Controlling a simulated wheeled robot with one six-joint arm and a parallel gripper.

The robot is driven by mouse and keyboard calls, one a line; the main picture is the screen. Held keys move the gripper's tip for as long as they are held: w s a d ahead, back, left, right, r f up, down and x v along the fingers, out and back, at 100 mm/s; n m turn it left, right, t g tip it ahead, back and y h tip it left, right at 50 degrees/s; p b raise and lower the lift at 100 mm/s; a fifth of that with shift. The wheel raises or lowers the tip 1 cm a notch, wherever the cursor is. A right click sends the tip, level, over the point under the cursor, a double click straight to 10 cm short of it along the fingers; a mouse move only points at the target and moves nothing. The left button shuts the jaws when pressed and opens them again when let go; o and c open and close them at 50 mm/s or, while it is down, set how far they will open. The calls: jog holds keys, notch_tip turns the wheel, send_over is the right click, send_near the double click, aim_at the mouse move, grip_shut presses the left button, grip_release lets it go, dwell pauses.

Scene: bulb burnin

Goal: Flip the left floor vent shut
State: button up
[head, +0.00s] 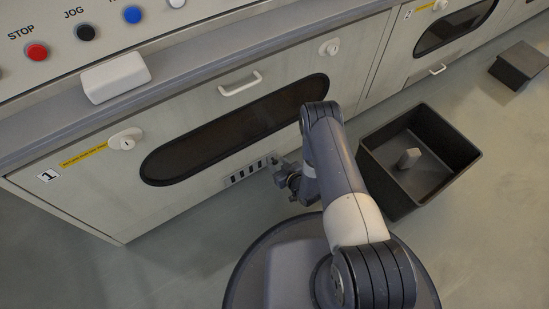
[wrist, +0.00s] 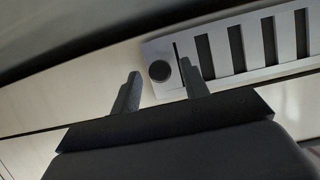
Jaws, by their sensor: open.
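A pale floor vent (head: 248,173) with several dark slots is set low in the front of the cabinet marked 1 in the head view. It also shows in the wrist view (wrist: 256,70), with a dark round knob (wrist: 159,71) at its left end there. My gripper (head: 279,165) is at the vent's right end in the head view. In the wrist view my gripper (wrist: 160,67) is open, with the knob showing between its two fingers. I cannot tell whether either finger touches the knob. The slots look dark between pale bars.
A dark box (head: 521,66) lies farther right. Cabinet 1 has a handle (head: 240,84) and long dark window (head: 225,130). Floor at lower left is clear.

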jog(key=shift+a, duration=0.1)
jog(key=shift+c, duration=0.2)
grip_shut()
dwell(0.4)
